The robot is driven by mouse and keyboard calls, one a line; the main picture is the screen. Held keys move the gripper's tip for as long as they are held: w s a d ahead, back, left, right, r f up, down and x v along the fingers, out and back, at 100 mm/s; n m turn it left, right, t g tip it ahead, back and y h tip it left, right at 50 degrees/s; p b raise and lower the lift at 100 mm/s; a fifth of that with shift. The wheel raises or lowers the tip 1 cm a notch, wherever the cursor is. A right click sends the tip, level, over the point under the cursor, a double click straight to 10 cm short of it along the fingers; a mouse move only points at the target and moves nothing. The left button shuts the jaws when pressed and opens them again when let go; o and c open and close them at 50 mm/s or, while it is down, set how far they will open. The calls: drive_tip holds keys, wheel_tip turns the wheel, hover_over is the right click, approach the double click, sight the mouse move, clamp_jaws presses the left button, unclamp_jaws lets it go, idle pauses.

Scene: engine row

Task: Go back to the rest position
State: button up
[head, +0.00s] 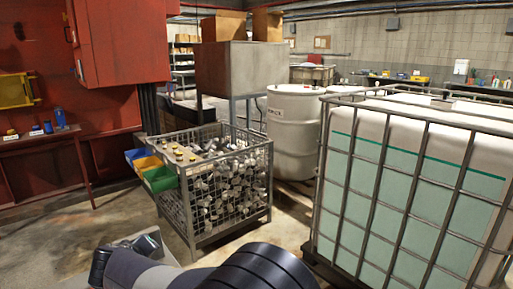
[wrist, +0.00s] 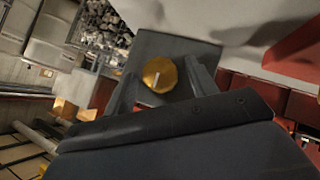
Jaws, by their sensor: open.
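My gripper (wrist: 161,70) shows in the wrist view with its two dark fingers spread apart, so it is open. A round gold-yellow piece (wrist: 160,74) with a small pale mark shows between the fingertips, against a dark grey flat surface (wrist: 180,47). A gap shows between it and each finger; I cannot tell how far beyond them it lies. In the head view my arm crosses the bottom edge, and the fingers cannot be made out there.
A wire-mesh crate (head: 228,190) full of metal parts stands ahead, with coloured bins (head: 160,179) on its left side. A large caged liquid tank (head: 410,190) stands close on the right. A white drum (head: 293,130) is behind. A red shelf (head: 40,136) is at left. Floor shows between.

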drive_tip(key=shift+w+d+r+g+y+p, duration=0.1)
drive_tip(key=shift+r+g+y+p, duration=0.25)
drive_tip(key=shift+p, duration=0.9)
drive_tip(key=m+g+y+p, duration=0.1)
drive_tip(key=p, duration=0.5)
drive_tip(key=shift+f+m+g, duration=0.1)
drive_tip(key=shift+m+g, duration=0.15)
drive_tip(key=shift+m, duration=0.05)
drive_tip(key=y+p, duration=0.1)
drive_tip(key=p, duration=0.3)
drive_tip(key=m+g+p, duration=0.1)
drive_tip(key=p, duration=0.3)
drive_tip(key=g+y+p, duration=0.1)
drive_tip(key=p, duration=0.4)
drive_tip(key=shift+w+d+m+y, duration=0.25)
drive_tip(key=shift+m+y, duration=0.05)
drive_tip(key=shift+y, duration=0.05)
drive_tip(key=shift+p, duration=0.35)
drive_tip(key=shift+d+m+g+y+p, duration=0.1)
drive_tip(key=shift+m+g+y+p, duration=0.35)
drive_tip(key=shift+p, duration=0.3)
drive_tip(key=shift+w+f+m+g+y, duration=0.1)
drive_tip(key=shift+f+m+g+y, duration=0.3)
drive_tip(key=shift+y, duration=0.35)
drive_tip(key=shift+d+f+m+g+y+b, duration=0.1)
drive_tip(key=shift+f+m+g+y+b, duration=0.05)
drive_tip(key=shift+m+g+y+b, duration=0.65)
drive_tip(key=shift+y, duration=0.3)
